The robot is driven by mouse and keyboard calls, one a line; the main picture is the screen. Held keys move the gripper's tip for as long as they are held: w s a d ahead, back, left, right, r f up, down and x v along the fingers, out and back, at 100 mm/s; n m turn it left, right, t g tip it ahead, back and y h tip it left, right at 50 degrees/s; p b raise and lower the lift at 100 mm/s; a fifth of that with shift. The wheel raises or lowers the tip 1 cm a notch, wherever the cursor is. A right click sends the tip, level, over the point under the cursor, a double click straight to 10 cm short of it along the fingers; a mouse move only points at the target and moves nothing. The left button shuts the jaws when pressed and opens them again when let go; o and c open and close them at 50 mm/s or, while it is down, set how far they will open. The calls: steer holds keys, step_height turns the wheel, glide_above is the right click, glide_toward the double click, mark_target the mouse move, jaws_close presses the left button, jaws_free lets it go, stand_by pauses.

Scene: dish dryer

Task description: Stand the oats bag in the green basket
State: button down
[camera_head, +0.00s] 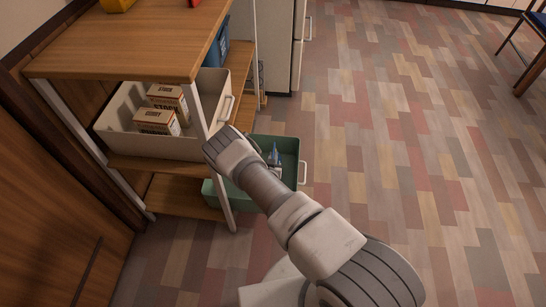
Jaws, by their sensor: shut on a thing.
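The green basket (291,147) is on the low level of the shelf unit. It stands partly drawn out to the right, with a pale handle on its right side. My arm reaches over it from the lower right and covers much of its inside. A small blue and white thing (274,154) shows inside the basket, just beside my arm. It is too small and too much covered to tell whether it is the oats bag. My gripper's fingers are hidden behind my arm, so I cannot see what they hold.
A shelf post (222,187) rises close to my arm. The wooden top board (130,50) overhangs at the left. The floor to the right is clear.

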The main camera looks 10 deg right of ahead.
steer(key=c, duration=1)
jaws_free()
steer(key=shift+r, duration=0.1)
